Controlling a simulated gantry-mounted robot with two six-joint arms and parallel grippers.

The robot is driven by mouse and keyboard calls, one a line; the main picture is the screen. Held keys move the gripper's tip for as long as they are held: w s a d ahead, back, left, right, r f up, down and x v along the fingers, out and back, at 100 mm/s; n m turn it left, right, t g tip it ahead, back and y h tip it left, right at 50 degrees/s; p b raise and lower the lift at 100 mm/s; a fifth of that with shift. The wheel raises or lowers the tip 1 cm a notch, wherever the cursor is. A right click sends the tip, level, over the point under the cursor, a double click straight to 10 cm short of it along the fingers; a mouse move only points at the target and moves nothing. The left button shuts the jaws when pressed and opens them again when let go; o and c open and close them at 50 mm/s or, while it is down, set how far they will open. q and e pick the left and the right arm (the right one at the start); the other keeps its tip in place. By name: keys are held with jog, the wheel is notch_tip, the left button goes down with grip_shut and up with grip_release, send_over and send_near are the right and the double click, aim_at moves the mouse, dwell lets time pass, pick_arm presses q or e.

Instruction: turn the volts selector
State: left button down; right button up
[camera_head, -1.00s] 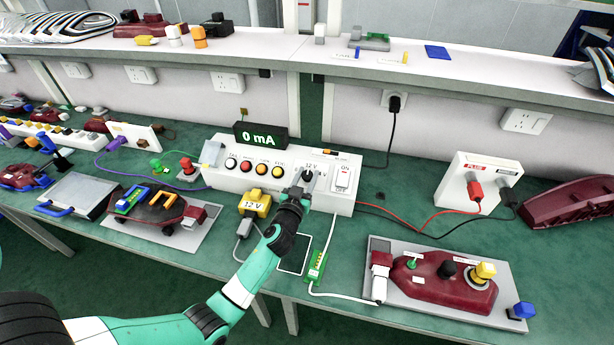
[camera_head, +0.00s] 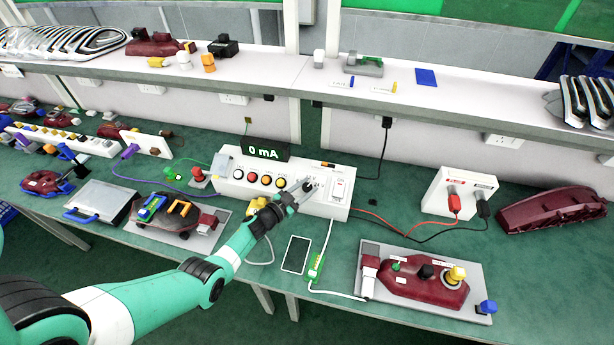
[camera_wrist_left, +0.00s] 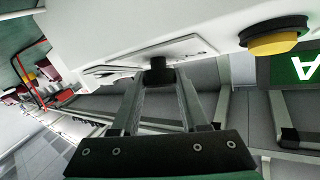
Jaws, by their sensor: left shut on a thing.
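The volts selector is a small black knob (camera_head: 308,183) on the front of the white control box (camera_head: 327,209), right of a row of coloured buttons. My left gripper (camera_head: 304,190) reaches it from the lower left, and its fingers partly hide the knob and its markings. In the left wrist view, the gripper (camera_wrist_left: 158,82) is shut on the dark knob (camera_wrist_left: 158,70), which stands out from a white plate. The knob's setting cannot be read. My right gripper is not in view.
A display (camera_head: 265,149) on the box reads 0 mA. A phone-like black panel (camera_head: 296,254) and a green connector (camera_head: 315,266) lie in front.

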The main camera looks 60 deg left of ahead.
pick_arm(q)
jog(key=shift+a+r+m+h, duration=0.15)
jog(key=shift+m+h, duration=1.65)
jog(key=shift+m+g+h+b, duration=0.3)
jog(key=shift+m+h+b, duration=0.7)
jog(key=shift+m+h, duration=1)
jog(key=shift+c, duration=2.1)
grip_release()
